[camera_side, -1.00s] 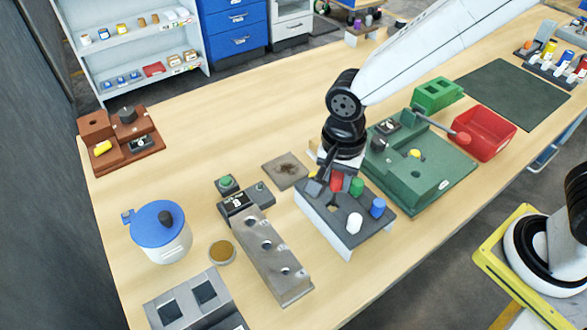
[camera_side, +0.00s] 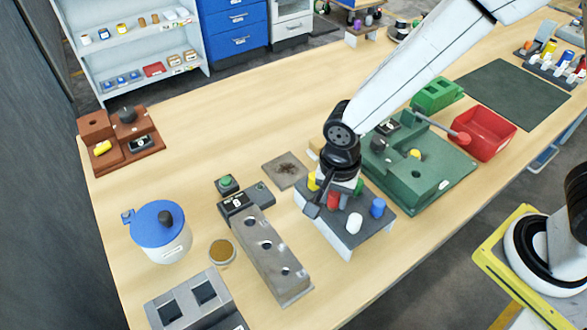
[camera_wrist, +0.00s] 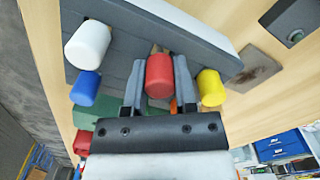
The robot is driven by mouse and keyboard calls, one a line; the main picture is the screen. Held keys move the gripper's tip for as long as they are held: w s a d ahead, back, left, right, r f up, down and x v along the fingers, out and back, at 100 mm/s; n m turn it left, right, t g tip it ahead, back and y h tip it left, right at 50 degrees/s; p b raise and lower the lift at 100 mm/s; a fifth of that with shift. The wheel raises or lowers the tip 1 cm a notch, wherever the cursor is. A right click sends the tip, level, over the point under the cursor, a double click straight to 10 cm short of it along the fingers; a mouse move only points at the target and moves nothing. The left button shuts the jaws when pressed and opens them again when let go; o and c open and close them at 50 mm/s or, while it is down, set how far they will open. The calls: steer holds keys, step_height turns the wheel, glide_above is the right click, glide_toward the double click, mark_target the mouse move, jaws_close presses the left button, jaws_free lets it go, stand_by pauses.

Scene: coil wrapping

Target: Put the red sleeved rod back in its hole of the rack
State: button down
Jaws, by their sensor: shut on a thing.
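The red sleeved rod (camera_wrist: 159,76) sits between the two grey fingers of my gripper (camera_wrist: 159,70) in the wrist view. In the side view the red rod (camera_side: 333,201) is over the middle of the dark grey rack (camera_side: 385,224), and my gripper (camera_side: 325,200) is shut on it. An opening in the rack shows just beyond the red rod in the wrist view. The lower end of the rod is hidden, so I cannot tell whether it is in the hole.
The rack also carries a yellow rod (camera_side: 312,182), a white rod (camera_side: 354,222), a blue rod (camera_side: 377,207) and a green rod (camera_side: 357,186). The yellow rod stands close to one finger. A metal block (camera_side: 268,255) lies left of the rack, a green fixture (camera_side: 440,180) right.

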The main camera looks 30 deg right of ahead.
steer(key=shift+s+f, duration=0.1)
steer(key=shift+f, duration=0.55)
steer(key=shift+c, duration=2)
jaws_free()
steer(key=shift+d, duration=0.1)
step_height(320, 180, up, 13)
steer(key=shift+r, duration=0.2)
